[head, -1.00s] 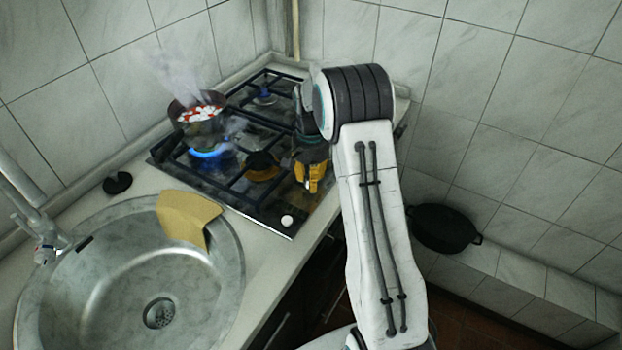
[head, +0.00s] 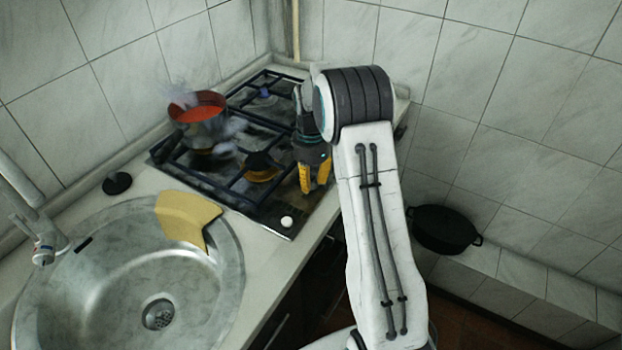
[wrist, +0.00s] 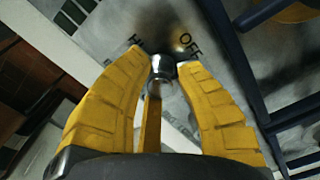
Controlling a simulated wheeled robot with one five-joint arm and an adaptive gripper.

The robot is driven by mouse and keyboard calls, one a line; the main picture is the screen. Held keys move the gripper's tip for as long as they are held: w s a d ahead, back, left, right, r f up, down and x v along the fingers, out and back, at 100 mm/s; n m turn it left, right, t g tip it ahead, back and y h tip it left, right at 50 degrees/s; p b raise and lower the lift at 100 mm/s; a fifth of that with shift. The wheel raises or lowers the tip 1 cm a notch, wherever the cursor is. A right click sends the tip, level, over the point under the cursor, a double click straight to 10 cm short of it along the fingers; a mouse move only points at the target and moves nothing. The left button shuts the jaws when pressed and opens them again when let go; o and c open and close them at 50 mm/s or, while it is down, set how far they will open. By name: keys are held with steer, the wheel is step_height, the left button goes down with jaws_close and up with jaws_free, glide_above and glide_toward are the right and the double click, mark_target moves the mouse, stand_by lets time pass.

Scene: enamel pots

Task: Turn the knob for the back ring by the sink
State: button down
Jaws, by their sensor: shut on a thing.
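The stove knob (wrist: 163,66), a small metal one, stands between my yellow fingertips in the wrist view. "OFF" and "HI" markings show on the panel around it. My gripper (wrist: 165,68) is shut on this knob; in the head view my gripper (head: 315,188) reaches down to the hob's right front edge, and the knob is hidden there. The back ring by the sink carries a pot (head: 198,117) with a red inside and faint steam above it. No blue flame shows under the pot.
The hob (head: 240,200) has dark grates and a white knob (head: 287,222) at its near corner. The steel sink (head: 120,290) has a tan cloth-like piece (head: 187,217) on its rim. A black disc (head: 117,183) lies by the wall. A black pan (head: 443,228) sits at right.

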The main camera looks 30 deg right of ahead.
stand_by(0.4)
steer(key=c, duration=0.8)
jaws_free()
step_height(320, 180, up, 12)
stand_by(0.5)
